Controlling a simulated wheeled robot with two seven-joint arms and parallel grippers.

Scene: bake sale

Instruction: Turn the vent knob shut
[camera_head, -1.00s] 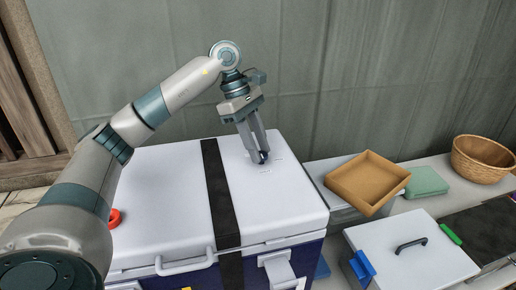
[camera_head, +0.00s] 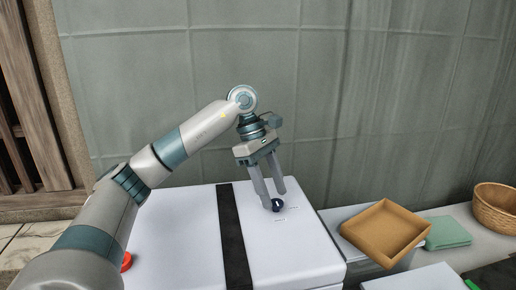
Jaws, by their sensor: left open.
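The vent knob (camera_head: 277,205) is a small dark round knob on the white lid of a large cooler box (camera_head: 185,235), right of a black strap. Small printed marks lie beside it on the lid; I cannot read them. My left gripper (camera_head: 275,206) points down at the knob from above, its fingers apart with the tips at the knob. Whether the fingers touch the knob I cannot tell. My right gripper is not in view.
A black strap (camera_head: 232,235) crosses the lid. A red round part (camera_head: 127,262) shows at the lid's left. To the right are a tan tray (camera_head: 385,232), a green folded cloth (camera_head: 448,232), a wicker basket (camera_head: 497,208) and a white lid (camera_head: 418,279). A grey-green curtain hangs behind.

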